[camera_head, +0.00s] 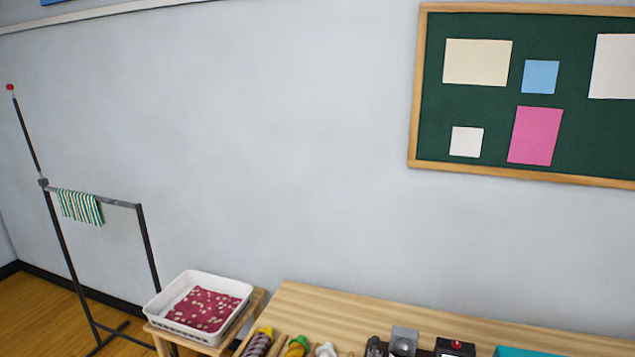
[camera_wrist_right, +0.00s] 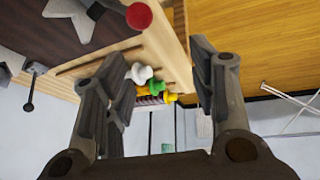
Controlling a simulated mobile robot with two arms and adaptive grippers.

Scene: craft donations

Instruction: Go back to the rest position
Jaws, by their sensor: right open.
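My right gripper (camera_wrist_right: 160,65) shows in the right wrist view with its two fingers spread apart. Nothing is held between them. Beyond the fingers, a wooden table edge (camera_wrist_right: 172,62) and a row of small coloured things (camera_wrist_right: 155,90) are visible, apart from the fingers as far as I can tell. Neither gripper shows in the head view, and my left gripper is in no view.
In the head view, a wooden table (camera_head: 330,303) along the wall holds several small items at the bottom edge. A white basket (camera_head: 163,310) with dark red patterned cloth (camera_head: 205,307) stands left of it. A rack (camera_head: 62,250) holds a striped cloth (camera_head: 80,207).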

